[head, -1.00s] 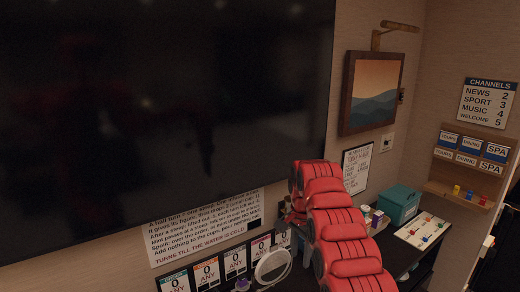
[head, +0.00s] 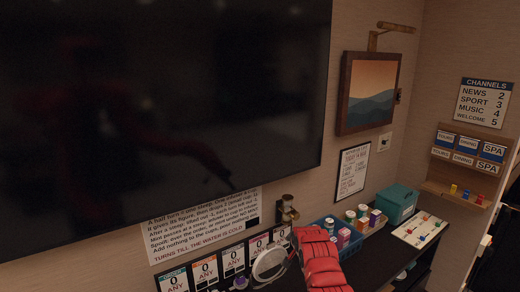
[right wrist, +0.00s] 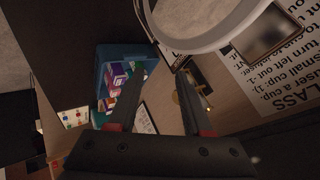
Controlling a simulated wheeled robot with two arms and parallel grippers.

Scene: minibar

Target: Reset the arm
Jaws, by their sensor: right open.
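My right gripper (right wrist: 167,77) shows in the right wrist view, its two dark fingers spread apart with nothing between them. My red right arm (head: 322,264) reaches up from the bottom of the head view, low over the counter; its gripper cannot be made out there. A white ring-shaped thing (head: 268,264) is just left of the arm. A white ring also curves close above the fingers in the right wrist view (right wrist: 203,42). My left gripper is in neither view.
A blue basket (right wrist: 100,67) of small cartons and cans stands behind the arm. A brass fixture (head: 287,210) is on the wall. A teal box (head: 397,203) and a white board with coloured pieces (head: 418,230) lie to the right. A large dark screen (head: 160,110) fills the upper left.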

